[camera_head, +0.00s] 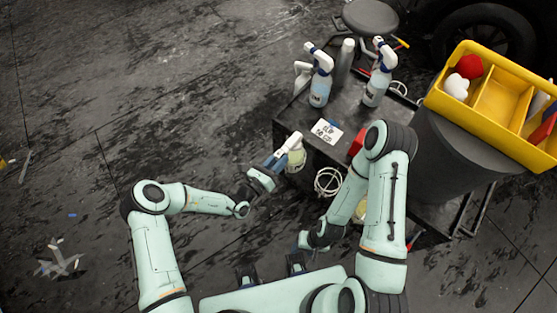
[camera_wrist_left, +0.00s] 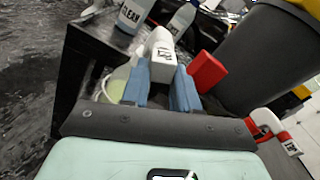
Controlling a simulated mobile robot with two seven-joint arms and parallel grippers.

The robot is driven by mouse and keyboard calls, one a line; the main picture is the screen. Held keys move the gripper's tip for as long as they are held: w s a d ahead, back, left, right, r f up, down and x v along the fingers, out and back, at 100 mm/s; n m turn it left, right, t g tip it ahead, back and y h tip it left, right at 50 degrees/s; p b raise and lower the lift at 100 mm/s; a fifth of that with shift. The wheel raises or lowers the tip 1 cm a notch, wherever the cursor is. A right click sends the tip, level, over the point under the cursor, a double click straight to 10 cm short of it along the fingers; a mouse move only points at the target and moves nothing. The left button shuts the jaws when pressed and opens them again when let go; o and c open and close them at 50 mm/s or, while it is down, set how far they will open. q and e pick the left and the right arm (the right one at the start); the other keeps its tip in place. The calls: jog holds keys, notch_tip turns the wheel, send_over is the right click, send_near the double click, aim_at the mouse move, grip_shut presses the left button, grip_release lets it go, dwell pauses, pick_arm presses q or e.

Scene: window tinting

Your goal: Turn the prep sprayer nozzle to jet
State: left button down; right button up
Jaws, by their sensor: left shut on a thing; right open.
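A spray bottle with a white head (camera_head: 294,139) and pale greenish body (camera_head: 296,161) stands at the near left edge of the dark cart. My left gripper (camera_head: 279,158) is shut on its white head. In the left wrist view, the blue fingers of my left gripper (camera_wrist_left: 163,90) sit on either side of the white head (camera_wrist_left: 160,47), whose end face carries a small dark mark too small to read. No label naming this bottle as the prep sprayer is visible. My right gripper (camera_head: 304,240) is open and empty, low in front of the cart.
Two blue-labelled spray bottles (camera_head: 320,88) (camera_head: 376,88) stand at the cart's back; one reads CLEAN (camera_wrist_left: 129,16). A white card (camera_head: 326,131), red block (camera_wrist_left: 207,72) and coiled cable (camera_head: 328,182) are nearby. A red-and-white sprayer head (camera_wrist_left: 270,130) is right. A yellow tray (camera_head: 490,100) tops a grey bin.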

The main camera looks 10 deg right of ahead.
pick_arm(q)
jog(key=shift+w+a+m+b, duration=0.1)
jog(key=shift+m+b, duration=0.1)
jog(key=shift+m, duration=0.95)
jog(key=shift+w+a+m+b, duration=0.1)
jog(key=shift+m+b, duration=0.05)
jog(key=shift+m, duration=1)
jog(key=c, duration=0.9)
grip_release()
jog(key=b+v, duration=0.1)
jog(key=v, duration=1.2)
jog(key=shift+s+a, duration=0.1)
jog(key=shift+s, duration=0.1)
